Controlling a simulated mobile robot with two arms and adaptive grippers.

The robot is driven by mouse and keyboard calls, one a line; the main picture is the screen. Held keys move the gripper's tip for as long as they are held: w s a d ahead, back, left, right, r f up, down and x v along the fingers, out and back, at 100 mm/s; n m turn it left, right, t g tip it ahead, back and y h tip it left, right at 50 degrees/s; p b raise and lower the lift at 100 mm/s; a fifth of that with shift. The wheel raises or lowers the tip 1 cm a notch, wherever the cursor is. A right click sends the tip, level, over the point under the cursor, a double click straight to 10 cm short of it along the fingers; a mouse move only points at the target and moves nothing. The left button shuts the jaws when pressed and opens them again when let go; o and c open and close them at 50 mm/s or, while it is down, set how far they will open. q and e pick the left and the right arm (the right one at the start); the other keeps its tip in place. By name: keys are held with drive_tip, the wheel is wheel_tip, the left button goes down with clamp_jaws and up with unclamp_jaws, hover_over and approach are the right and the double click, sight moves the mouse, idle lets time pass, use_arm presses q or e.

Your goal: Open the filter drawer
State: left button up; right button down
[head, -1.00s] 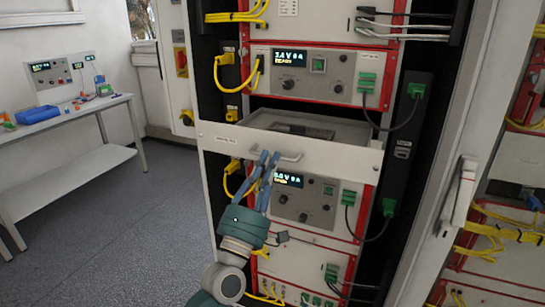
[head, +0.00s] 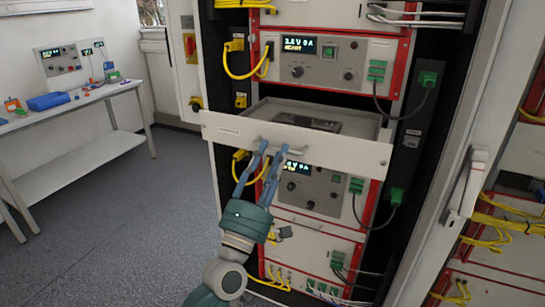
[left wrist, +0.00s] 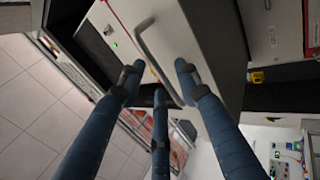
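The filter drawer (head: 335,152) is a light grey tray in the rack, standing pulled out with its inside showing behind a broad white front. Its bar handle (head: 291,155) is at the left part of the front; the handle also shows in the left wrist view (left wrist: 146,52). My left gripper (head: 270,149) is at the handle, coming from below. In the left wrist view its blue fingers (left wrist: 158,80) are spread apart, with the thin handle between the tips and gaps beside it. My right gripper is not in view.
Cycler units with lit displays (head: 300,46) sit above and below the drawer, with yellow cables (head: 240,70) and green plugs beside them. An open rack door (head: 470,180) stands at the right. A bench (head: 90,95) stands at the far left; the floor between is clear.

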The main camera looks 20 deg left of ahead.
use_arm(q)
drive_tip(key=v, duration=1.2)
idle(0.3)
drive_tip(key=w+f+m+g+h, duration=0.1)
drive_tip(key=w+f+m+g, duration=0.15)
drive_tip(key=f, duration=0.85)
drive_tip(key=w+f+m+g, duration=0.1)
drive_tip(key=f+m+g, duration=0.2)
drive_tip(key=f, duration=0.7)
drive_tip(key=s+f+m+g, duration=0.3)
drive_tip(key=f, duration=1)
drive_tip(key=s+f+m+g, duration=0.3)
drive_tip(key=f, duration=1)
drive_tip(key=s+f+m+g+y, duration=0.1)
drive_tip(key=s+f+m+g, duration=0.4)
drive_tip(key=s+f, duration=1.3)
drive_tip(key=s+f+m+g, duration=0.2)
drive_tip(key=s+f, duration=0.3)
drive_tip(key=s, duration=0.5)
drive_tip(key=s+f+m+g, duration=0.1)
drive_tip(key=s+f+g, duration=0.4)
drive_tip(key=s, duration=0.6)
drive_tip(key=shift+s+d+m+y, duration=0.15)
drive_tip(key=shift+s+m+y, duration=0.1)
drive_tip(key=shift+m+y, duration=0.15)
